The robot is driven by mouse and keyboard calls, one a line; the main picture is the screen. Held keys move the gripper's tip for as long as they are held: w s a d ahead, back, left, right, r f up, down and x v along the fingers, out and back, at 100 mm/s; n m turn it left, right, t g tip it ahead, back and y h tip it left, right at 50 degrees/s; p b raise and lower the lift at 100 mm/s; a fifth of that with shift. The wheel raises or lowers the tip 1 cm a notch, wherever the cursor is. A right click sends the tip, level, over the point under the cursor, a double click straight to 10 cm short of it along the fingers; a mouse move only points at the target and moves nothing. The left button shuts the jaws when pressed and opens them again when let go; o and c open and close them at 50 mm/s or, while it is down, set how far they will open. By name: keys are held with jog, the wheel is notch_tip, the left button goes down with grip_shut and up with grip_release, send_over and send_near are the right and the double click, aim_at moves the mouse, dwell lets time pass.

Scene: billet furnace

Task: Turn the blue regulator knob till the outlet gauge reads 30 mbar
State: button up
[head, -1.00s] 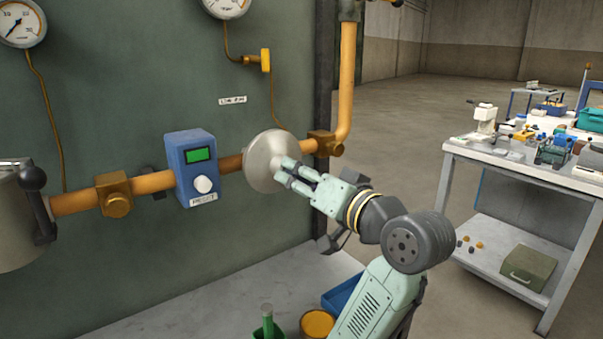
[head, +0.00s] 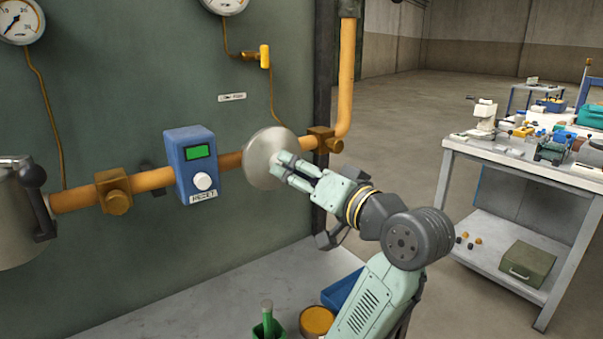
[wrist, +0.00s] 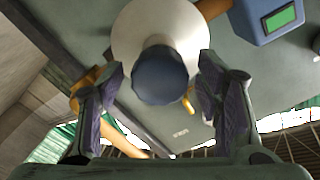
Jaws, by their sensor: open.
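The blue regulator knob (wrist: 160,76) shows in the wrist view, in front of the pale round regulator disc (wrist: 155,28). In the head view the disc (head: 262,158) sits on the orange pipe, and the knob is hidden behind my fingers. My gripper (head: 287,168) is open in front of the disc. In the wrist view its fingers (wrist: 161,70) stand on either side of the knob, with gaps visible; I cannot tell how deep they reach. The gauge above the right pipe (head: 226,4) is cut off by the top edge, so its reading is not visible.
A blue box (head: 191,165) with a green display and a white button labelled RESET is left of the disc. Another gauge (head: 17,20) is at the upper left. A bucket and bins (head: 317,321) stand below my arm. A workbench (head: 530,165) is at right.

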jog(key=v, duration=1.2)
